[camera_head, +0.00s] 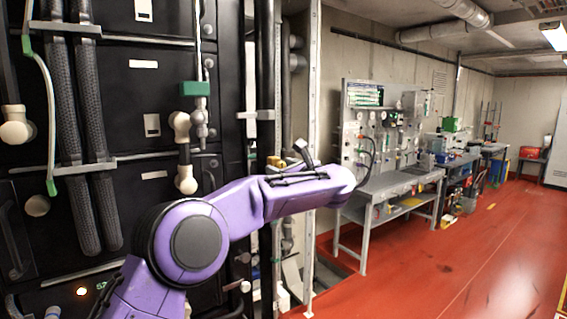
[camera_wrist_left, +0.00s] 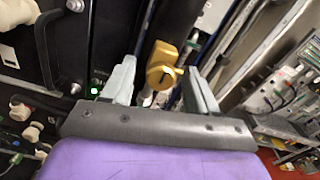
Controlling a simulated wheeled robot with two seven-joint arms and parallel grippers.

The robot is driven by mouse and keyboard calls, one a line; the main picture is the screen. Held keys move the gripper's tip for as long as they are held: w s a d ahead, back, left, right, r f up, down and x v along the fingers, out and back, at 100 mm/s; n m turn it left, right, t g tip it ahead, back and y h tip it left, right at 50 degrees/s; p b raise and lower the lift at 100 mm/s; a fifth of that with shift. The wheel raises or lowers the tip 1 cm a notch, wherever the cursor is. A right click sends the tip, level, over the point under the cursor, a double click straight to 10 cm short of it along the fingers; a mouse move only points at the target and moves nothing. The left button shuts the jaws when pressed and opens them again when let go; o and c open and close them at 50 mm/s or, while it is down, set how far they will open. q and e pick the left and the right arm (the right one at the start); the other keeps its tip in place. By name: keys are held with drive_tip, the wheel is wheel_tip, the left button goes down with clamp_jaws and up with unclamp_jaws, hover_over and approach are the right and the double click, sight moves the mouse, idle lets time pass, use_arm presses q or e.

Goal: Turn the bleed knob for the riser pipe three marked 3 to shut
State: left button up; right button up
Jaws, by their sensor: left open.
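A yellow knob (camera_wrist_left: 163,66) with a rounded body shows in the left wrist view, on a pipe among other pipes. Yellow parts (camera_head: 276,161) also show in the head view, just above my purple left arm. My left gripper (camera_wrist_left: 159,68) is open, with one grey finger on each side of the knob in the picture. I cannot tell whether the fingers reach around it or stay short of it; no contact shows. In the head view my arm hides most of the gripper. No number 3 mark is readable. My right gripper is not in view.
A black battery rack (camera_head: 130,75) with ribbed hoses and pale pipe fittings fills the left of the head view. A metal upright (camera_head: 312,120) stands right of the pipes. A grey workbench (camera_head: 385,187) stands along the wall. The red floor (camera_head: 440,260) is open at right.

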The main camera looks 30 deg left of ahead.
use_arm(q)
drive_tip(key=shift+w+f, duration=0.1)
drive_tip(key=shift+c, duration=0.2)
drive_tip(key=c, duration=1)
